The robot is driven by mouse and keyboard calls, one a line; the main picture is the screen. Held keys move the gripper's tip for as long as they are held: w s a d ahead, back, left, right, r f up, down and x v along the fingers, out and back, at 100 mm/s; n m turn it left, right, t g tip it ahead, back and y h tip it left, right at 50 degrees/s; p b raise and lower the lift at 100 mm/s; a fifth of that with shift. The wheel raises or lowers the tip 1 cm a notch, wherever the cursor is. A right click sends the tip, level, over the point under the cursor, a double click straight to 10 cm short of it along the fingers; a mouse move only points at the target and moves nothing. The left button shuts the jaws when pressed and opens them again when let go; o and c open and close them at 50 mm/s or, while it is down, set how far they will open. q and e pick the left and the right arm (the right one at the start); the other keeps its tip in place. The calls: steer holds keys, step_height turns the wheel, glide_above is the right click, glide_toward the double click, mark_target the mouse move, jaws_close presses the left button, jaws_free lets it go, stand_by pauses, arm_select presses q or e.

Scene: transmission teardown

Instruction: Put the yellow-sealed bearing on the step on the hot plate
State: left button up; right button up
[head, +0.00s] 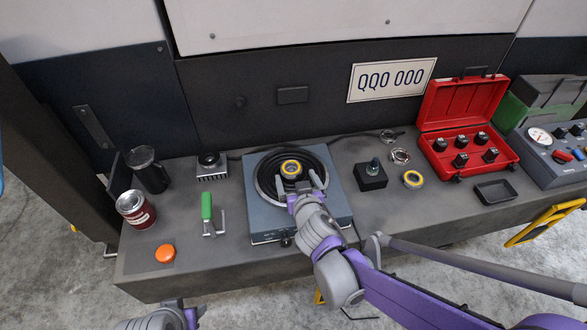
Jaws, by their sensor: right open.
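A yellow-sealed bearing (291,169) lies on the black round top of the blue-grey hot plate (338,207), near its middle. Whether it rests on a step there is too small to tell. My right gripper (301,187) is over the front of the hot plate, fingers apart, just in front of the bearing; I cannot tell whether a finger touches it. A second yellow-ringed bearing (413,180) lies on the bench to the right. Only a part of my left arm shows at the bottom edge, without its fingertips.
A black block with a knob (370,175) and metal rings (400,156) are right of the hot plate. Further right are an open red case (466,120) and a black tray (494,191). Left are a green-handled tool (207,212), a can (136,209) and an orange disc (165,253).

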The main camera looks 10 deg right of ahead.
steer(key=s+d+m+g+h+p, duration=0.15)
steer(key=s+d+g, duration=0.4)
steer(key=s, duration=0.75)
steer(key=s+d+f+n+g+y, duration=0.1)
steer(key=s+f+g, duration=0.2)
steer(key=s, duration=1)
steer(key=shift+s, duration=0.15)
steer(key=shift+n+y, duration=0.25)
